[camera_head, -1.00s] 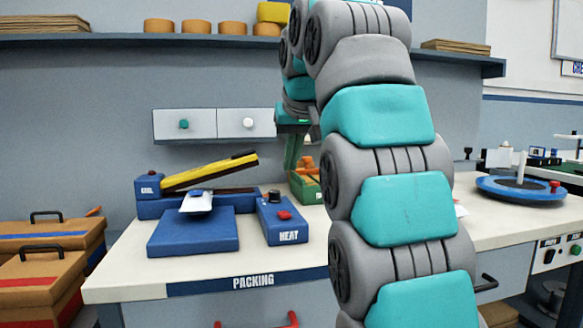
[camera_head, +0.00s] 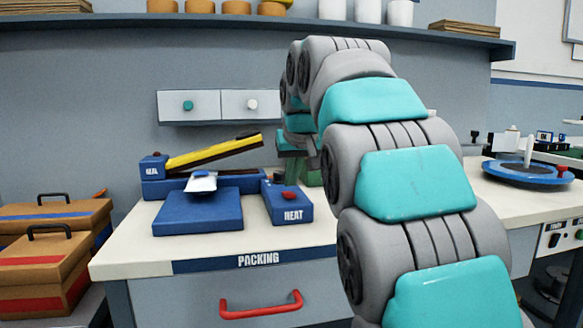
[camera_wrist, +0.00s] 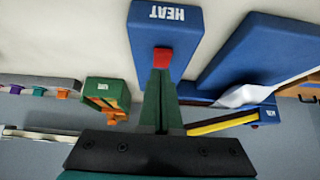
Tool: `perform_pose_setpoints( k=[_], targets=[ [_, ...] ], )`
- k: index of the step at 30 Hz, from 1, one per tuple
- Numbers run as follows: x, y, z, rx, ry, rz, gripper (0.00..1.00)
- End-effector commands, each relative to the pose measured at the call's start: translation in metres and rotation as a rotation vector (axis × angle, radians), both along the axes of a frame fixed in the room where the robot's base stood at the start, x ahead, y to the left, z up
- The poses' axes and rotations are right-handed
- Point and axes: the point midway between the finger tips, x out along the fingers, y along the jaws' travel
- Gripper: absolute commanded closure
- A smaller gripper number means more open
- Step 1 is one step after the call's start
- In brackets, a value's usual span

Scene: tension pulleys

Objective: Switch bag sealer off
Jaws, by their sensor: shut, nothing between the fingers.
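The bag sealer is a blue machine with a raised yellow arm (camera_head: 212,151), left of centre on the packing bench. To its right is a blue box marked HEAT (camera_head: 293,216), with a red switch piece (camera_head: 291,194) on top. In the wrist view, the HEAT box (camera_wrist: 166,28) is at top centre, and the red piece (camera_wrist: 163,58) is right at the tips of my green fingers. My gripper (camera_wrist: 160,74) is shut and empty. I cannot tell whether it touches the red piece. My arm hides part of the gripper in the head view.
A blue platform (camera_head: 197,212) stands before the sealer, with a pale packet (camera_head: 201,183) above it. A green crate (camera_wrist: 103,93) with orange pieces stands near my fingers. Two drawers (camera_head: 221,105) are on the wall. The bench's front strip is clear.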

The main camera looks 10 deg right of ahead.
Motion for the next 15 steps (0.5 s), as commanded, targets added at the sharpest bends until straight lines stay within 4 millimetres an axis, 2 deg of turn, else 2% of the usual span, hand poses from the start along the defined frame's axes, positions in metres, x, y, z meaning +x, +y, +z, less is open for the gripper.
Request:
perform_pose_setpoints(
  k=[6,15],
  targets=[
    [-0.0028,-0.0001,-0.0102,0.000,0.004,0.000,1.00],
    [-0.0024,0.0000,-0.0114,0.000,0.001,0.000,1.00]
  ],
)
